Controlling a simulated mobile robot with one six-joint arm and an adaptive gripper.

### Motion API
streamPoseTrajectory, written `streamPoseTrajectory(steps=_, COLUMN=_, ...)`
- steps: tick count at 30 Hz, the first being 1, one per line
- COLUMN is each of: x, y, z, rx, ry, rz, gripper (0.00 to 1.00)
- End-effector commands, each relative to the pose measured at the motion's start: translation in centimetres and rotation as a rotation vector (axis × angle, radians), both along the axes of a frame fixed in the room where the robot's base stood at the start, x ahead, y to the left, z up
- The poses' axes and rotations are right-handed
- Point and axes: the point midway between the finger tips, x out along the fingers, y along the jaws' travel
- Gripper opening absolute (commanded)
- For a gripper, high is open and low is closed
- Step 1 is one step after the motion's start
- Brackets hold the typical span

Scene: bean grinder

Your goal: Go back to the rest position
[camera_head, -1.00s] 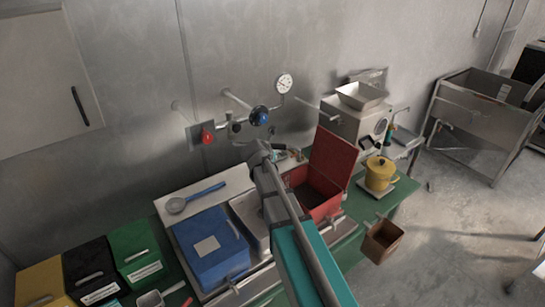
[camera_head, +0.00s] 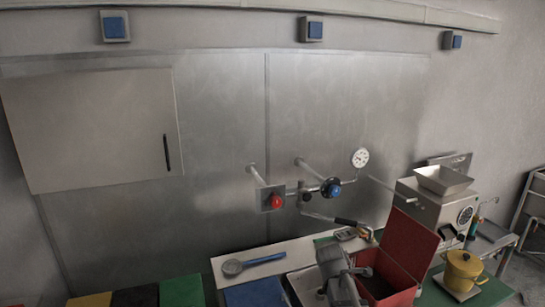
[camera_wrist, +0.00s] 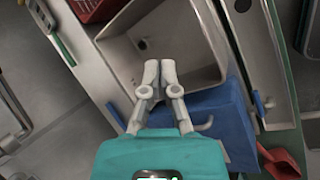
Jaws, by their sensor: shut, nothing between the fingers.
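My gripper (camera_wrist: 159,72) shows in the wrist view with its two grey fingers together and nothing between them. It points over a pale metal basin (camera_wrist: 205,45), beside a blue lid (camera_wrist: 215,135). How high it is above them I cannot tell. In the head view, a grey part of my arm stands at the bottom, in front of the open red box (camera_head: 408,243). The fingers cannot be made out there.
A blue-handled strainer (camera_head: 232,267) lies on the counter. A yellow pot (camera_head: 463,267) and a grinder (camera_head: 425,207) stand at the right. A red valve knob (camera_head: 277,203) and a blue one (camera_head: 332,188) project from the wall. A red scoop (camera_wrist: 280,162) lies near the blue lid.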

Motion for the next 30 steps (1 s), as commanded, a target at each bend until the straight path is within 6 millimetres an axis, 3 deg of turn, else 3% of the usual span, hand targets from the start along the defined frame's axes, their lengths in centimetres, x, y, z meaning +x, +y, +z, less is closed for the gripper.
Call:
streamPoseTrajectory(steps=3, x=-2.4, y=0.6, z=-2.3, rx=0.102, ry=-0.007, rz=-0.162, gripper=0.0)
streamPoseTrajectory(steps=18, x=-11.4, y=3.5, z=-8.6, rx=0.442, ry=0.026, rz=-0.887, gripper=0.0)
streamPoseTrajectory(steps=24, x=-14.4, y=4.7, z=-10.4, rx=0.515, ry=0.057, rz=-1.148, gripper=0.0)
streamPoseTrajectory(steps=30, x=-15.9, y=5.3, z=-11.0, rx=0.543, ry=0.076, rz=-1.291, gripper=0.0)
